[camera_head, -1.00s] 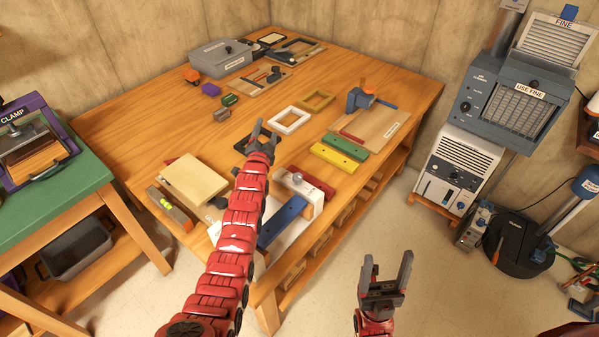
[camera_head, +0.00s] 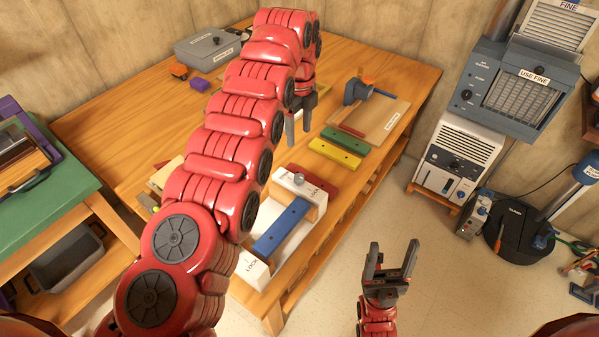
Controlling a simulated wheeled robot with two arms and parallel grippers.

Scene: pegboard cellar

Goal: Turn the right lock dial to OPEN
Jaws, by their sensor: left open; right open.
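A white lock fixture (camera_head: 317,195) with a blue bar (camera_head: 281,228) stands at the front edge of the workbench. A small grey round knob, the lock dial (camera_head: 299,178), sits on its upper right block, beside small dark lettering. The lower left block (camera_head: 253,272) bears the word LOCK; my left arm hides part of it, so I cannot see a dial there. My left gripper (camera_head: 299,131) is open, fingers down, above the bench beyond the grey knob and apart from it. My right gripper (camera_head: 392,253) is open and empty over the floor, right of the bench.
Red (camera_head: 313,179), yellow (camera_head: 335,154) and green (camera_head: 345,140) bars lie beyond the fixture. A board with a blue clamp-like tool (camera_head: 358,92) is at the right. My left arm covers much of the bench.

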